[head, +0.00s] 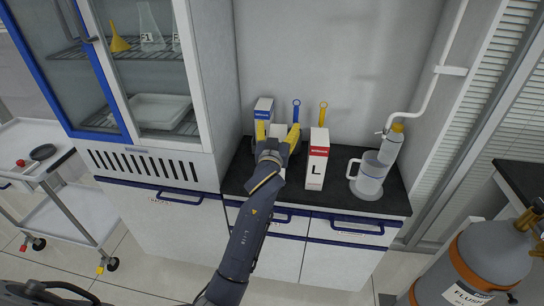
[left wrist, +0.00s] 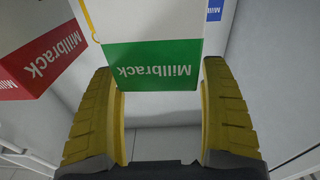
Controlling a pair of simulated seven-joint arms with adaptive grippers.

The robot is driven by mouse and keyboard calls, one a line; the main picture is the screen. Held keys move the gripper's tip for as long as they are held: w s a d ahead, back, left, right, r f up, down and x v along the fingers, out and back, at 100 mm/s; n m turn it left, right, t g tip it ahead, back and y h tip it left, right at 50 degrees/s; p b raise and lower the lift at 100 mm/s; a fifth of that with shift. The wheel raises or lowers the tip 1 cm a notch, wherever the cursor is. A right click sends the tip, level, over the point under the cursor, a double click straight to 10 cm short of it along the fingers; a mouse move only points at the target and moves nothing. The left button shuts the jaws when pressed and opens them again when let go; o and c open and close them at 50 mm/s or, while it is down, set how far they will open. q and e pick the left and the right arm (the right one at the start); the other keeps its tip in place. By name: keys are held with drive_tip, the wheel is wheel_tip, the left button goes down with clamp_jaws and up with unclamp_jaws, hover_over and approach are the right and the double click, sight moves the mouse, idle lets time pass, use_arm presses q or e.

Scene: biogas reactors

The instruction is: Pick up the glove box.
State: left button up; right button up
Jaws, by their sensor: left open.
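Three white cartons stand on the dark counter, and which one is the glove box cannot be told for certain. The red-banded box (head: 317,160) is marked "L". A blue-banded box (head: 263,112) stands behind to the left. A green-banded "Millbrack" box (left wrist: 153,64) shows upside down in the left wrist view, ahead of and between the yellow fingers. In the head view it is mostly hidden by my gripper. My left gripper (head: 278,134) is open, with a finger on either side of this box and gaps visible. My right gripper is not in view.
The red-banded box stands close to the right of my left gripper. A clear jug (head: 370,178) and a wash bottle (head: 391,146) stand farther right. Blue (head: 296,112) and yellow (head: 322,115) tools are near the back wall. A glass-door cabinet (head: 150,70) borders the counter on the left.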

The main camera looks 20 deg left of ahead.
use_arm(q)
drive_tip(key=s+f+y, duration=0.1)
drive_tip(key=s+f, duration=0.2)
drive_tip(key=f, duration=0.4)
drive_tip(key=shift+n+g, duration=0.4)
drive_tip(key=shift+g, duration=0.1)
drive_tip(key=shift+x, duration=2.25)
drive_tip(key=shift+d+f, duration=0.15)
drive_tip(key=shift+f, duration=0.05)
drive_tip(key=c, duration=1.7)
drive_tip(key=shift+r, duration=0.1)
